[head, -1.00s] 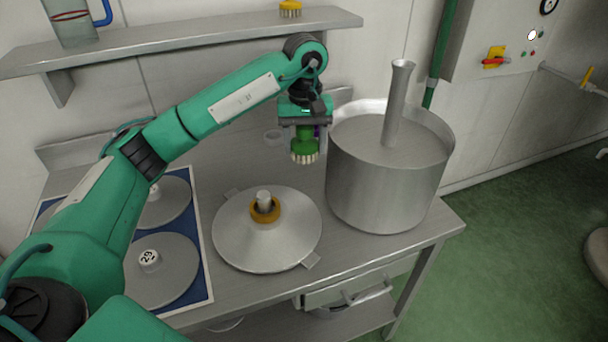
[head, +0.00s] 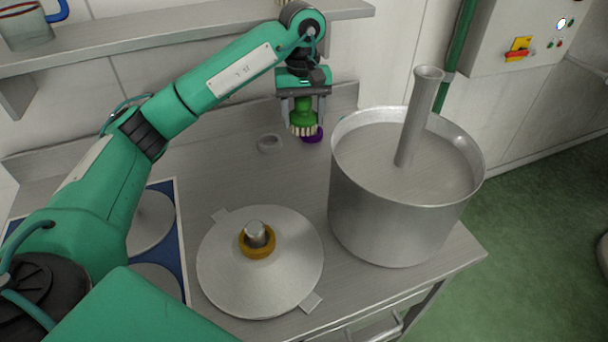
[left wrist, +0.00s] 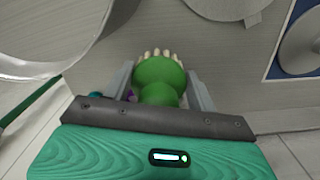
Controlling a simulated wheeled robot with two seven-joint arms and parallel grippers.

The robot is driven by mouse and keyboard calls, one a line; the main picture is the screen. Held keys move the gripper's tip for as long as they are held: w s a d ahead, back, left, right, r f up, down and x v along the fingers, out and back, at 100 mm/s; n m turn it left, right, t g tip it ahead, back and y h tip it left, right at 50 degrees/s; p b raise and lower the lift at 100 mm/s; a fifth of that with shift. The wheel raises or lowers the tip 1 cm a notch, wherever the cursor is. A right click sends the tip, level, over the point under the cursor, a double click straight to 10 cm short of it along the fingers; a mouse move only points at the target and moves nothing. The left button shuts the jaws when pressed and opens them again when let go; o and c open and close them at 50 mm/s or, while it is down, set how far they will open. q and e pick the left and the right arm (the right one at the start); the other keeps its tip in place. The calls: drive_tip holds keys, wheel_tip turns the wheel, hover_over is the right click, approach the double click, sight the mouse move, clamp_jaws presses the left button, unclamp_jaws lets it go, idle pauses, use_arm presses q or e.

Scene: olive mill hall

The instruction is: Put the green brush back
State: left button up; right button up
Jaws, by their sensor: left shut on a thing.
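The green brush (head: 303,117) has a rounded green body and pale bristles pointing down. My left gripper (head: 303,108) is shut on it and holds it upright above the back of the steel bench, left of the big pot. In the left wrist view the brush (left wrist: 158,78) sits between the two fingers of my left gripper (left wrist: 160,88), bristles at the far end. A purple thing (head: 313,134) shows on the bench behind the brush, partly hidden by it. My right gripper is not in view.
A steel pot (head: 398,215) with an upright tube stands right of the brush. A conical lid (head: 290,265) with a yellow ring lies in front. A small pale ring (head: 270,143) lies at the bench's back. A wall shelf (head: 130,52) runs above.

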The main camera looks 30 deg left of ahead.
use_arm(q)
drive_tip(key=shift+f, duration=0.25)
drive_tip(key=f+p, duration=0.1)
drive_tip(key=f, duration=0.3)
drive_tip(key=f+p, duration=0.1)
drive_tip(key=f, duration=0.9)
drive_tip(key=shift+s+d+p, duration=0.1)
drive_tip(key=shift+s+p, duration=0.15)
drive_tip(key=shift+p, duration=0.15)
drive_tip(key=shift+f, duration=0.5)
wheel_tip(320, 180, down, 3)
drive_tip(key=shift+f+p, duration=0.1)
drive_tip(key=shift+p, duration=0.35)
drive_tip(key=shift+f, duration=0.6)
drive_tip(key=o, duration=1.3)
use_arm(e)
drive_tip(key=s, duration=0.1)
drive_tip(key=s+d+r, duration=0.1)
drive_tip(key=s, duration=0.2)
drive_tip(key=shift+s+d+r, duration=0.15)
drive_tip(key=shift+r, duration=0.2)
